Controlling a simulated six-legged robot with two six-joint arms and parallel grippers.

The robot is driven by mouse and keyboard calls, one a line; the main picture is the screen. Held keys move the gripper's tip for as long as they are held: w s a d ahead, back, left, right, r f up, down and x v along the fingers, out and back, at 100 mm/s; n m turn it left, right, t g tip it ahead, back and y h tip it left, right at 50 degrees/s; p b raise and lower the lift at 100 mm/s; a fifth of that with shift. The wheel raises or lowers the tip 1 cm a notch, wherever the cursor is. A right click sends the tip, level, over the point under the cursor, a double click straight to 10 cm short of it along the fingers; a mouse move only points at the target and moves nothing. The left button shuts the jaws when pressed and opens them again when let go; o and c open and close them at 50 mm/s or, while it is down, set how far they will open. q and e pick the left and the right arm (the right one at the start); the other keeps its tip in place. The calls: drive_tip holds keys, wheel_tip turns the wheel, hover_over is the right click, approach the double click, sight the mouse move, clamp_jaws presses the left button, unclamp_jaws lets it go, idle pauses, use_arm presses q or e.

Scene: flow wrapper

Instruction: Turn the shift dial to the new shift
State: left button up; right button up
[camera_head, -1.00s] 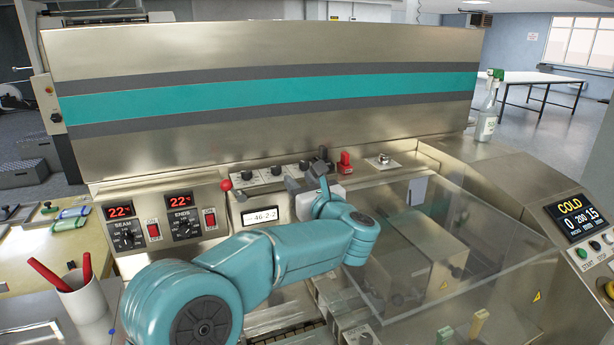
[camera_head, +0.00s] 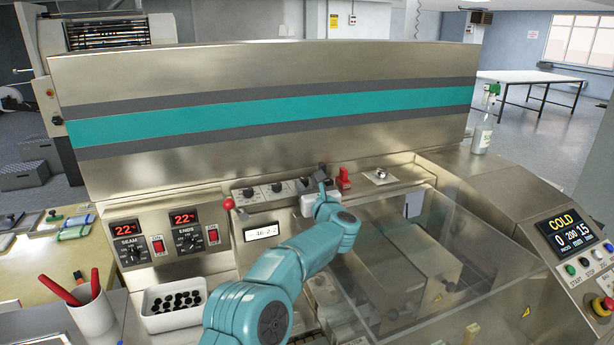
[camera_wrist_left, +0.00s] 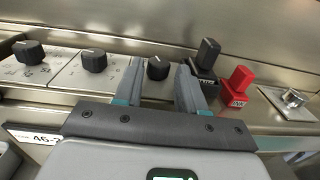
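A row of three black dials sits on the metal ledge of the machine: a left dial (camera_wrist_left: 28,52), a middle dial (camera_wrist_left: 94,60) and a right dial (camera_wrist_left: 158,67). The left dial (camera_head: 248,192) and middle dial (camera_head: 277,187) also show in the head view. I cannot read which is the shift dial. My left gripper (camera_wrist_left: 160,78) is open, its two fingers on either side of the right dial, with a gap visible around it. In the head view the left gripper (camera_head: 321,177) hides most of that dial. My right gripper is not in view.
Right of the dials stand a black switch (camera_wrist_left: 207,56), a red switch (camera_wrist_left: 238,87) and a metal knob (camera_wrist_left: 292,98). A red-knobbed lever (camera_head: 229,204) and a code display (camera_head: 261,231) are left of the arm. A clear cover (camera_head: 440,235) lies to the right.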

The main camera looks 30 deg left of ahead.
use_arm(q)
drive_tip(key=shift+w+a, duration=0.35)
drive_tip(key=shift+a, duration=0.2)
